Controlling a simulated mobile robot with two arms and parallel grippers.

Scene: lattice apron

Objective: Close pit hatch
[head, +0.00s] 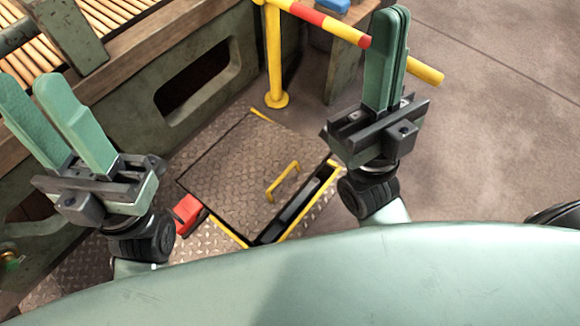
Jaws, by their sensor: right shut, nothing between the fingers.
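The pit hatch (235,165) is a grey checker-plate panel in the floor, in the middle of the head view. A yellow handle (283,181) stands on it near its right edge. A dark narrow opening (296,205) shows between the panel's right edge and the yellow-edged frame (310,200). I cannot tell whether the panel lies flush or slightly raised. My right gripper (390,14) is shut and empty, pointing up, to the right of the hatch and apart from the handle. My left gripper (27,84) is open and empty, to the left of the hatch.
A red block (188,210) sits at the hatch's lower left corner. A yellow post (274,60) with a red-and-yellow rail (318,18) stands behind the hatch. A green metal bench frame (150,125) with wooden slats fills the left. Floor (490,100) at right is clear.

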